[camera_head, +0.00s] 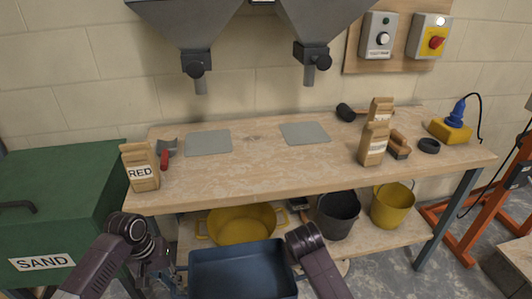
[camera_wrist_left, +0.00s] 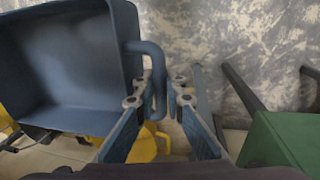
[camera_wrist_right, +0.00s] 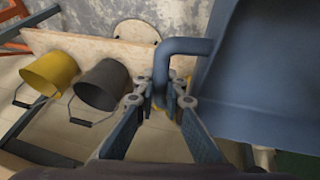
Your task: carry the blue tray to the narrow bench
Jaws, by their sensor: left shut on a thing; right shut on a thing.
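The blue tray (camera_head: 243,256) is an empty, deep, dark blue box with a looped handle at each side. It is held low in front of a wooden workbench (camera_head: 240,172), at the bottom of the head view. My left gripper (camera_wrist_left: 158,98) is shut on one tray handle (camera_wrist_left: 152,58). My right gripper (camera_wrist_right: 163,97) is shut on the opposite handle (camera_wrist_right: 180,47). In the head view the right fingers are hidden behind the wrist. I cannot tell whether this workbench is the narrow bench.
A green SAND bin (camera_head: 62,205) stands left; an orange frame (camera_head: 493,215) right.

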